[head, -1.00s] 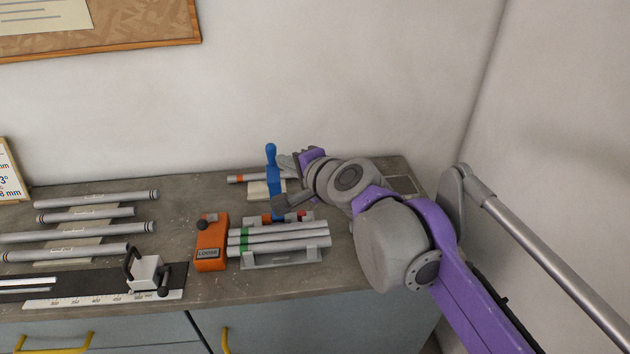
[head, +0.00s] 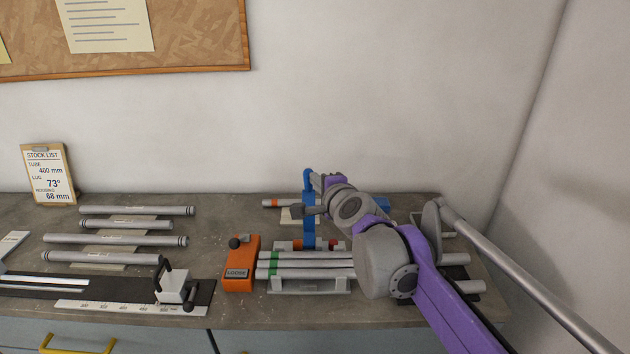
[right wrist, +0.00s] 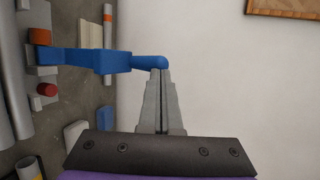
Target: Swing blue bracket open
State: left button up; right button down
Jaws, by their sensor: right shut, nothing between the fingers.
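The blue bracket (head: 308,204) stands upright behind the clamped tubes in the head view. In the right wrist view the blue bracket (right wrist: 85,61) runs across the upper left and ends in a rounded bar. My right gripper (head: 316,180) is beside the top of the bracket. In the right wrist view my right gripper (right wrist: 160,73) is shut and empty, its tips just at the end of the blue bar. I cannot tell whether they touch it. My left gripper is not in view.
An orange block (head: 240,264) labelled LOOSE sits left of several grey tubes (head: 310,264) in a jig. More tubes (head: 136,210) lie at left, with a white clamp (head: 173,286) in front. The wall (head: 400,100) rises behind the bench.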

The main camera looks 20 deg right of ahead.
jog(key=shift+w+f, duration=0.15)
jog(key=shift+w, duration=0.45)
jog(key=w+g+b, duration=0.1)
jog(key=b, duration=0.2)
jog(key=w+d+b, duration=0.1)
jog(key=w+b, duration=0.1)
jog(key=b, duration=0.1)
jog(key=shift+w+f+g, duration=0.2)
jog(key=shift+w+g, duration=0.05)
jog(key=shift+g, duration=0.15)
jog(key=w+p, duration=0.1)
jog(key=w+d+g+p, duration=0.1)
jog(key=w, duration=0.1)
jog(key=w+f+m+g+p, duration=0.1)
jog(key=p, duration=0.1)
jog(key=shift+w+d, duration=0.15)
jog(key=shift+w, duration=0.15)
jog(key=shift+r, duration=0.15)
